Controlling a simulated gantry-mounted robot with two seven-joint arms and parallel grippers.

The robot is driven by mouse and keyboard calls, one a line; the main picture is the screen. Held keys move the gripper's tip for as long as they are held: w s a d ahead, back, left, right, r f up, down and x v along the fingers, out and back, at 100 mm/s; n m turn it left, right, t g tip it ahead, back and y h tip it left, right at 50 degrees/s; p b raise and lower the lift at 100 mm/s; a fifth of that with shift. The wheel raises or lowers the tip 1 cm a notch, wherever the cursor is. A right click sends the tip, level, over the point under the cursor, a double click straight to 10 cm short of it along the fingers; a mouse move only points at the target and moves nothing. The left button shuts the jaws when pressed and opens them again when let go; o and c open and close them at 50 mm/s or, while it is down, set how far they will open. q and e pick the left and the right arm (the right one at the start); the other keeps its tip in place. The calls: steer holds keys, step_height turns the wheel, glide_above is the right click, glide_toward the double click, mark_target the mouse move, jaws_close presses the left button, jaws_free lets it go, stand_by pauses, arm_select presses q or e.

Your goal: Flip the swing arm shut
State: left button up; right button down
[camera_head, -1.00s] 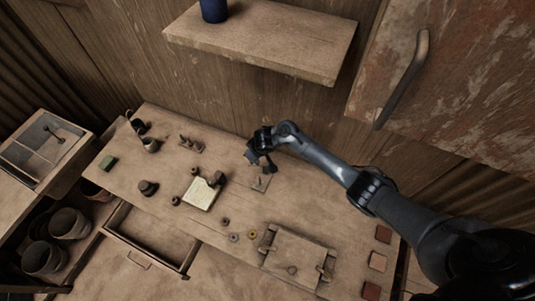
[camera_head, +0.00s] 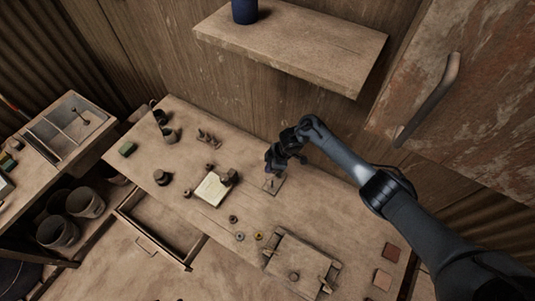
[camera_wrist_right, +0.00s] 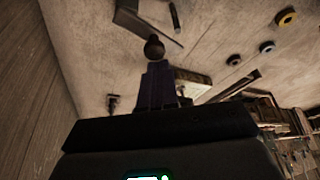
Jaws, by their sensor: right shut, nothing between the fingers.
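A small flat plate (camera_head: 274,184) with a short upright piece lies on the bench near the wall. It also shows at the top of the wrist view (camera_wrist_right: 158,14). A dark round knob (camera_wrist_right: 153,46) shows just past my fingertips; it seems to belong to the swing arm, but the arm's hinge and angle are hard to make out. My right gripper (camera_head: 270,163) is above and just behind the plate, shut and empty. In the wrist view its fingers (camera_wrist_right: 155,66) are together, close to the knob; contact cannot be told. My left gripper is not in view.
A pale tile or block (camera_head: 210,189) and several small rings lie left of the plate. A wooden press board (camera_head: 303,259) with side brackets stands in front. Reddish tiles (camera_head: 391,252) lie at the right. A wall shelf (camera_head: 300,45) hangs above.

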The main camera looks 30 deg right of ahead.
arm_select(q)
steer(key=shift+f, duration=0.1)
arm_select(e)
steer(key=shift+d, duration=0.15)
steer(key=shift+w+d+b, duration=0.15)
steer(key=shift+d+b, duration=0.2)
steer(key=shift+d, duration=0.1)
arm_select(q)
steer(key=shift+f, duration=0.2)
arm_select(e)
steer(key=shift+d, duration=0.2)
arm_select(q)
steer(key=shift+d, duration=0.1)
arm_select(e)
steer(key=shift+w+d, duration=0.1)
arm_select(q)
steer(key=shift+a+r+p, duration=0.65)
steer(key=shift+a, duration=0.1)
arm_select(e)
step_height(320, 180, up, 10)
steer(key=a, duration=0.1)
